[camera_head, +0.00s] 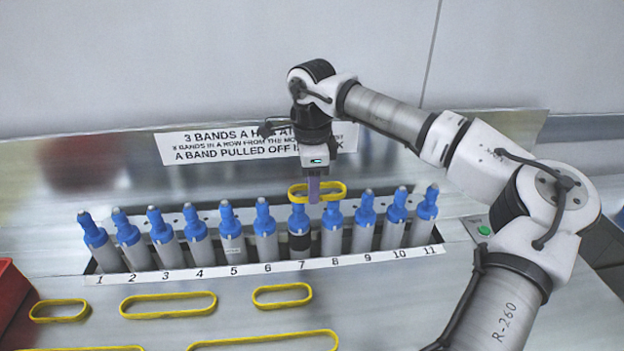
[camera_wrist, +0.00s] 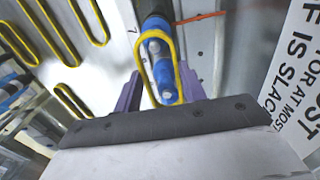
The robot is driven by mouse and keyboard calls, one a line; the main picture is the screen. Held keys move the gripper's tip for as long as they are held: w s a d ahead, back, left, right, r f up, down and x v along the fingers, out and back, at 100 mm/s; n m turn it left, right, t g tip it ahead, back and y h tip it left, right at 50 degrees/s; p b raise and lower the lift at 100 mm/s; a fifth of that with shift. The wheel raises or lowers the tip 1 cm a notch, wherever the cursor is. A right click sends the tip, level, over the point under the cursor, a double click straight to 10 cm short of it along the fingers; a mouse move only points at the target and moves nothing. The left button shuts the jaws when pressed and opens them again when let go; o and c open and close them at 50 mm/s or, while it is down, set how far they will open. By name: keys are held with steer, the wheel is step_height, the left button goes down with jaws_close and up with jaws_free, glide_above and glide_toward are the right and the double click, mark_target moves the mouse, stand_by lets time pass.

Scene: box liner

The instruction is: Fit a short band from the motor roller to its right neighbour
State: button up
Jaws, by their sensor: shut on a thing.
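My gripper (camera_head: 314,190) is shut on a short yellow band (camera_head: 318,186) and holds it flat, just over the tops of rollers 7 and 8. The motor roller (camera_head: 299,240), at number 7, has a dark body and a blue top. Its right neighbour (camera_head: 332,238), at number 8, is grey with a blue top. In the wrist view the band (camera_wrist: 178,52) lies between my purple fingers (camera_wrist: 158,92), and blue roller tops show within its loop. I cannot tell whether the band is around the tops or only above them.
The other rollers stand in a row on both sides, such as roller 6 (camera_head: 265,235) and roller 9 (camera_head: 363,230). Several yellow bands, including a short one (camera_head: 282,304), lie in front. A red bin (camera_head: 12,290) is at the left edge. A sign (camera_head: 240,142) stands behind.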

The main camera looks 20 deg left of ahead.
steer(key=shift+f+b, duration=1.2)
steer(key=shift+f, duration=0.85)
steer(key=o, duration=1)
steer(key=shift+o, duration=0.2)
steer(key=shift+r, duration=0.1)
